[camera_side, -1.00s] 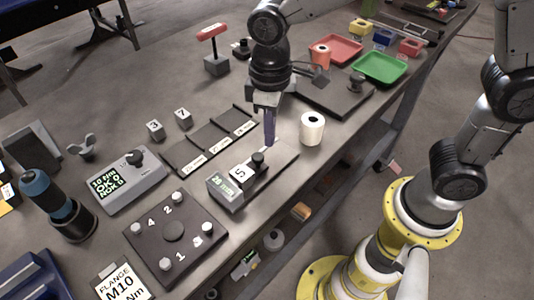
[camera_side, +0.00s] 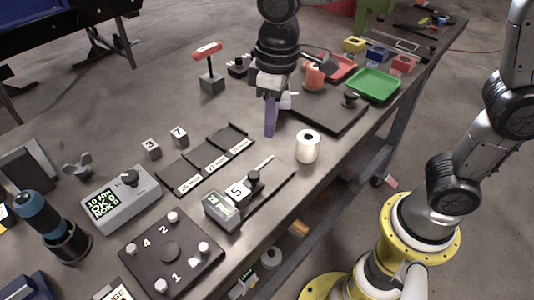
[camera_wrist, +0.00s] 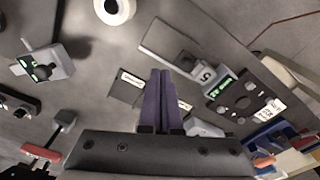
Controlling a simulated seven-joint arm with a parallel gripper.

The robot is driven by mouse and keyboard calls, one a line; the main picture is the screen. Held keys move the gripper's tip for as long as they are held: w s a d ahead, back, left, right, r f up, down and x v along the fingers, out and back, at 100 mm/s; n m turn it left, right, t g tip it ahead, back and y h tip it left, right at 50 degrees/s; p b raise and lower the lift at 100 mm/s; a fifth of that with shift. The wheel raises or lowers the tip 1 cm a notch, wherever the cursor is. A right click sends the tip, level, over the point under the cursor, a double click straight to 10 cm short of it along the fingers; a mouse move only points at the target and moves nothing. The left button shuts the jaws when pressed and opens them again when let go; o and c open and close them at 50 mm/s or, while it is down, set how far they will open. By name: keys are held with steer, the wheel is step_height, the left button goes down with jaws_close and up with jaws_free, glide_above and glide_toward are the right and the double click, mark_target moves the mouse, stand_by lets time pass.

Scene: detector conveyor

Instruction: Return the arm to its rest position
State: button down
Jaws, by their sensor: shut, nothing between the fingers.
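My gripper (camera_side: 270,132) points down over the bench, its dark purple fingers shut together with nothing between them. In the side view it hangs above the bench, up and left of the white roll (camera_side: 307,146). Behind the "5" block (camera_side: 237,190), it appears clear of everything. In the wrist view my gripper (camera_wrist: 161,75) shows both fingers side by side, with the "5" block (camera_wrist: 206,74) to their right. The "5" block sits on the slide plate beside the small display unit (camera_side: 221,212) and a black knob (camera_side: 254,176).
Number blocks "3" (camera_side: 151,149) and "7" (camera_side: 180,136) stand left of the three-section tray (camera_side: 208,156). A red T-handle (camera_side: 207,52) rises behind. The green tray (camera_side: 374,85) and red tray (camera_side: 340,67) lie at the back right.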

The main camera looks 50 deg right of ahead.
steer(key=s+d+r+m+t, duration=0.3)
steer(key=s+d+r, duration=0.3)
steer(key=d, duration=0.3)
steer(key=s+d+f+m+t, duration=0.2)
steer(key=s+d+f, duration=0.1)
steer(key=s, duration=0.6)
steer(key=shift+d+f, duration=0.35)
steer(key=shift+d, duration=0.5)
steer(key=shift+s, duration=0.1)
